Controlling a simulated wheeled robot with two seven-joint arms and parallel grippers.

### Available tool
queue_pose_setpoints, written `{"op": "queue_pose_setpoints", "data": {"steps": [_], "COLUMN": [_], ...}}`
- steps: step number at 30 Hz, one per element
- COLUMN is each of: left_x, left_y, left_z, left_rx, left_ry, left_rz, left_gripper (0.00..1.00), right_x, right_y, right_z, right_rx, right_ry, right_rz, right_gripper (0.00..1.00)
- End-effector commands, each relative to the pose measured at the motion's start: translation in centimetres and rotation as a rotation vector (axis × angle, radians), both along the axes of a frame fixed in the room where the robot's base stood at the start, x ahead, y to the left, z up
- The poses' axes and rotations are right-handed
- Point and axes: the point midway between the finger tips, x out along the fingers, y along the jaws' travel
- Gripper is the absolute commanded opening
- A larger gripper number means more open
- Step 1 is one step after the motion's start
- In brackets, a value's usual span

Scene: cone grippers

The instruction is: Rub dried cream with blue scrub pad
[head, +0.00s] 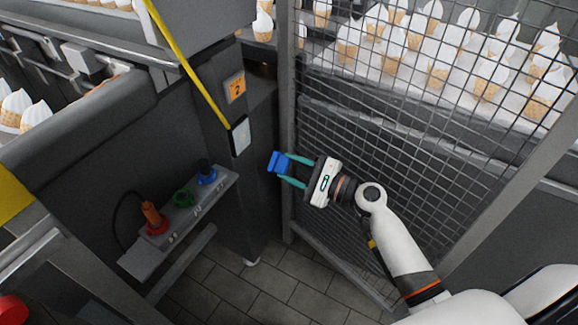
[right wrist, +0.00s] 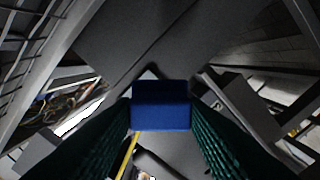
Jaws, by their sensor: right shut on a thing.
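My right gripper (head: 284,170) has teal fingers and is shut on the blue scrub pad (head: 278,161). It holds the pad in the air, in front of the grey post beside the mesh fence. In the right wrist view the pad (right wrist: 160,105) sits between the two ribbed fingers (right wrist: 160,122), with a grey surface beyond it. I cannot tell whether the pad touches that surface. I cannot make out any dried cream for certain; a small pale patch (right wrist: 149,75) shows just past the pad's top edge. My left gripper is not in view.
A mesh fence (head: 375,135) stands close to my right arm, with cream cones (head: 490,80) behind it. The post bears an orange label (head: 235,87) and a pale panel (head: 241,136). Tiled floor lies below.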

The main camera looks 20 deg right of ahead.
Motion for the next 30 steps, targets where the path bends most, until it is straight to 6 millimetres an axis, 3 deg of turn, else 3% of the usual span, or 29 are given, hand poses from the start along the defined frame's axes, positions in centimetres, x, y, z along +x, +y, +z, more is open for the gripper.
{"op": "queue_pose_setpoints", "data": {"steps": [14,30], "left_x": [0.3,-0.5], "left_y": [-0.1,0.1], "left_z": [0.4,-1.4], "left_rx": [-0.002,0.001], "left_ry": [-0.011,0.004], "left_rz": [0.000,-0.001], "left_gripper": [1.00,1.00], "right_x": [0.4,4.7], "right_y": [0.3,3.6], "right_z": [0.0,0.0], "right_rx": [0.001,-0.003], "right_ry": [0.000,0.006], "right_rz": [-0.001,-0.002], "right_gripper": [0.21,0.21]}}
